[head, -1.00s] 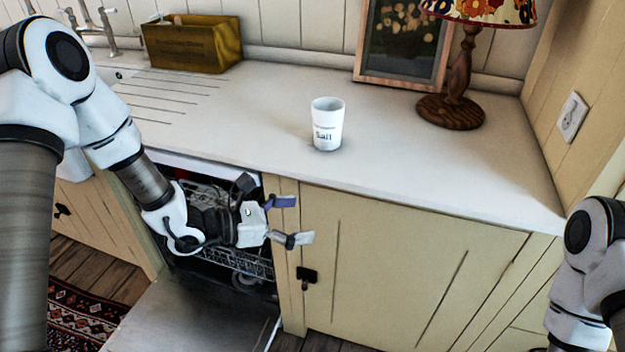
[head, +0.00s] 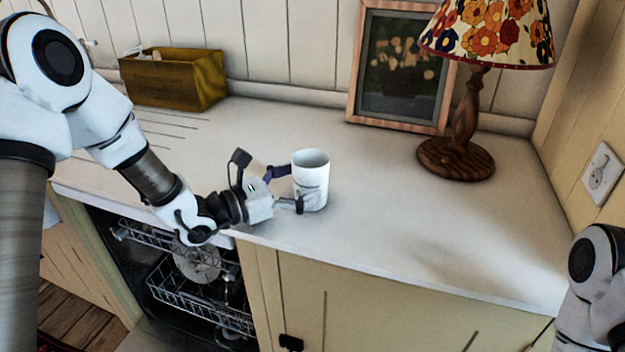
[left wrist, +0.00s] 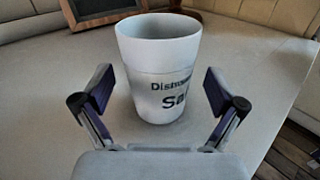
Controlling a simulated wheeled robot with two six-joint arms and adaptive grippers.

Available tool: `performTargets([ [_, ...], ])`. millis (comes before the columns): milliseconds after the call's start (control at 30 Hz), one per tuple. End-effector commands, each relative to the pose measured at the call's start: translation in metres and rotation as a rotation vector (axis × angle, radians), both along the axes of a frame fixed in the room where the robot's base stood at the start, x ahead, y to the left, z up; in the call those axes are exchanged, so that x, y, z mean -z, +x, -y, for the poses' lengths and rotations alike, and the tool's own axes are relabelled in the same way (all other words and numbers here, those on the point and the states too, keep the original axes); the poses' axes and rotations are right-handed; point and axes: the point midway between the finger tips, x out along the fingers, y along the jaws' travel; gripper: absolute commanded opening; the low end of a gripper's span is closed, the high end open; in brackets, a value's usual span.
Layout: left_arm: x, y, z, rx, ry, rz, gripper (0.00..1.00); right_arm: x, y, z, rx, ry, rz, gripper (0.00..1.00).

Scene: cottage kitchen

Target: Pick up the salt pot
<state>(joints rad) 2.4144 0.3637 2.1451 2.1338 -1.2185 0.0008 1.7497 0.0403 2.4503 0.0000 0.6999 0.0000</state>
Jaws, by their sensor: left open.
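The salt pot (head: 311,178) is a white, open-topped cup standing upright on the pale worktop near its front edge. In the left wrist view the pot (left wrist: 158,70) shows dark lettering, partly readable as "Sa". My left gripper (head: 288,188) is open, low over the worktop, with its fingers at the pot's left and near side. In the left wrist view the fingertips of the left gripper (left wrist: 162,92) stand either side of the pot, with a visible gap on each side. The right gripper is out of view; only part of my right arm shows at the lower right.
A lamp (head: 463,130) with a flowered shade and a framed picture (head: 402,68) stand behind the pot. A wooden box (head: 175,80) is at the back left. An open dishwasher with racks (head: 200,290) lies below the worktop. The worktop right of the pot is clear.

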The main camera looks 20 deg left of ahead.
Motion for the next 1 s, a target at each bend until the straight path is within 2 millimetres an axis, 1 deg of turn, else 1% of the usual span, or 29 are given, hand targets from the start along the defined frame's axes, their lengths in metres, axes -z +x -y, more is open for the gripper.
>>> performTargets([
  [100, 0.001, 0.016, 0.015, 0.006, 0.006, -0.001, 0.95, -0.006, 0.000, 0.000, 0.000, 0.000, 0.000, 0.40],
  [233, 0.002, 0.031, 0.027, 0.002, 0.003, 0.000, 0.95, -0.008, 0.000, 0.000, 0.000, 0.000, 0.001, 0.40],
  [467, 0.002, 0.034, 0.029, 0.001, -0.001, -0.001, 0.95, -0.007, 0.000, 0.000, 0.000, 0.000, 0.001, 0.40],
  [567, 0.002, 0.034, 0.029, 0.001, 0.000, 0.000, 0.63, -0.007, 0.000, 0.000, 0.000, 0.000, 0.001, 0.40],
  [600, 0.002, 0.034, 0.029, 0.001, 0.000, 0.000, 0.49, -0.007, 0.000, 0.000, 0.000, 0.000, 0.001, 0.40],
  [633, 0.002, 0.034, 0.029, 0.001, 0.000, 0.000, 0.38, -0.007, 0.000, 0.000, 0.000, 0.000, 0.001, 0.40],
  [667, 0.002, 0.034, 0.029, 0.001, 0.000, 0.000, 0.32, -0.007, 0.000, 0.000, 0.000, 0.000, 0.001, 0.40],
  [1000, 0.001, 0.034, 0.029, 0.001, 0.000, 0.000, 0.32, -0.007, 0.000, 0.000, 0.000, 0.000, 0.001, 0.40],
])
